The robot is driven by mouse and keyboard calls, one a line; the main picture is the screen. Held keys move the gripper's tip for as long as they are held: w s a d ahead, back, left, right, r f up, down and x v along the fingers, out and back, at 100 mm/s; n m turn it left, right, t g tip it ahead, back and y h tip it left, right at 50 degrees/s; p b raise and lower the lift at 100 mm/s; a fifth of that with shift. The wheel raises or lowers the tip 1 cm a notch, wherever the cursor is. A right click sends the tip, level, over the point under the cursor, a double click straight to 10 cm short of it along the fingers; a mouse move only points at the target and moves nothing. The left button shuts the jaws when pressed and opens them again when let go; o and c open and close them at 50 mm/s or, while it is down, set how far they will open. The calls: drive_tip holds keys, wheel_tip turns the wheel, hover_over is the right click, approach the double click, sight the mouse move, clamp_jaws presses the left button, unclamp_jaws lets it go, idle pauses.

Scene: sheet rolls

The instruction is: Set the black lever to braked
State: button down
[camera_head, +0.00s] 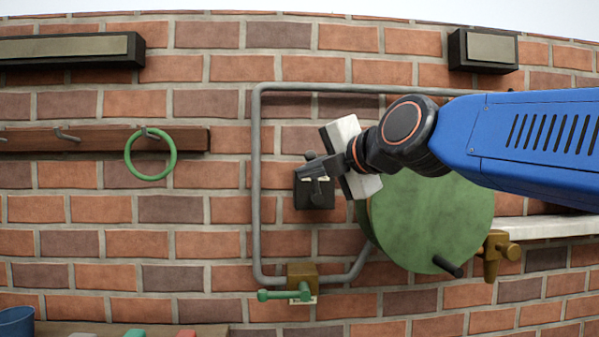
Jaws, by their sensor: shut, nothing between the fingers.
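The black lever sits at a small dark block (325,200) on the brick wall, left of the green disc. My gripper (311,170) is shut and empty, its dark fingers just in front of the top of this block. The fingers overlap the lever in the picture, so I cannot tell its exact position or whether they touch it. A small pale label shows partly between block and fingers; its writing is too small to read. My blue arm comes in from the right.
A large green disc (430,225) with a black handle (447,266) is close by on the right. A grey pipe (256,180) frames the area, with a brass valve (302,274) and green handle below. A green ring (150,177) hangs on a wooden rail at left.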

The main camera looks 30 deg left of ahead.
drive_tip(key=shift+f+v, duration=0.1)
drive_tip(key=shift+v, duration=1.05)
drive_tip(key=shift+f+v, duration=0.15)
drive_tip(key=shift+v, duration=1)
drive_tip(key=w+d+f+m+h, duration=0.1)
drive_tip(key=d+f+m+h, duration=0.3)
drive_tip(key=d+f+m, duration=0.8)
drive_tip(key=w+d+f+m+h, duration=0.1)
drive_tip(key=d+f+m+h, duration=0.35)
drive_tip(key=d+f, duration=1.2)
drive_tip(key=s+d+f+m+g+h, duration=0.1)
drive_tip(key=s+d+f+m+h, duration=0.1)
drive_tip(key=s+d+f+m, duration=0.6)
drive_tip(key=s+d+f+m+g+h, duration=0.2)
drive_tip(key=s+d+f+m+h, duration=0.1)
drive_tip(key=s+d+f+m, duration=0.5)
drive_tip(key=d+f+m, duration=0.1)
drive_tip(key=d+f, duration=0.2)
drive_tip(key=d, duration=0.4)
drive_tip(key=shift+s, duration=0.35)
